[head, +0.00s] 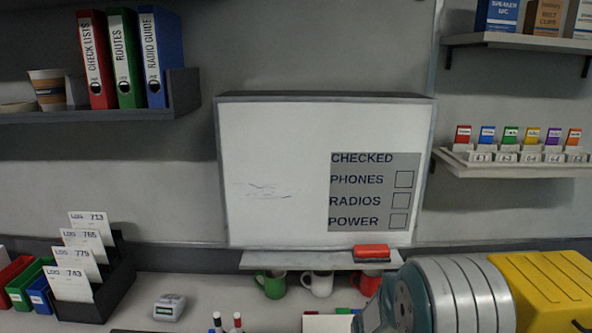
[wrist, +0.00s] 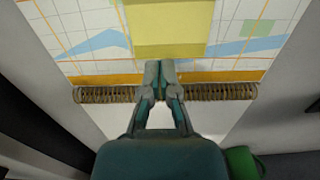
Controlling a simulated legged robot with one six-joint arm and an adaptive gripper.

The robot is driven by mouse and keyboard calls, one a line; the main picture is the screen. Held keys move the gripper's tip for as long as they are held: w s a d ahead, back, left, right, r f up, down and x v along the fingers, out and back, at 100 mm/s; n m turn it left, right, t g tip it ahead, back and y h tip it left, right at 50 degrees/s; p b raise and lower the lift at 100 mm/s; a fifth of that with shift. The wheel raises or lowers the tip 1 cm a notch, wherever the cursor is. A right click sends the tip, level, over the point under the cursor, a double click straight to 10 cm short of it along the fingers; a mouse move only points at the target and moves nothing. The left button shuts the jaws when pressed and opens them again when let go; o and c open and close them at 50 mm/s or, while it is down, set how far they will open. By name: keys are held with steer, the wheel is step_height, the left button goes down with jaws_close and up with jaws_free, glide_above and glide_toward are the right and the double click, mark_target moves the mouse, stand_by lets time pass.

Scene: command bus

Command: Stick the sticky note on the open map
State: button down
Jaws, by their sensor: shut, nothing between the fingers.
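In the wrist view, the open map (wrist: 95,50) shows white pages with a street grid, blue bands and green patches. A brown spiral binding runs along its near edge. The yellow sticky note (wrist: 172,25) lies over the map at the top centre, cut off by the frame. Its near strip looks darker; I cannot tell whether it lies fully flat. My gripper (wrist: 161,66) is shut and empty, its fingertips over the map's orange edge just short of the note. In the head view my arm hides part of the lower right; my gripper is not seen there.
A green mug (head: 271,284), a white mug (head: 318,284) and a red mug (head: 368,284) stand below the whiteboard (head: 275,150). A red eraser (head: 371,251) sits on its ledge. Markers (head: 237,322) stand in front. A black card rack (head: 118,285) is at left.

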steer(key=shift+d, duration=0.1)
steer(key=shift+d+f, duration=0.2)
steer(key=shift+f, duration=0.05)
steer(key=shift+a+f, duration=0.15)
steer(key=shift+f, duration=0.1)
steer(key=shift+f, duration=0.8)
stand_by(1.0)
steer(key=shift+r, duration=2.5)
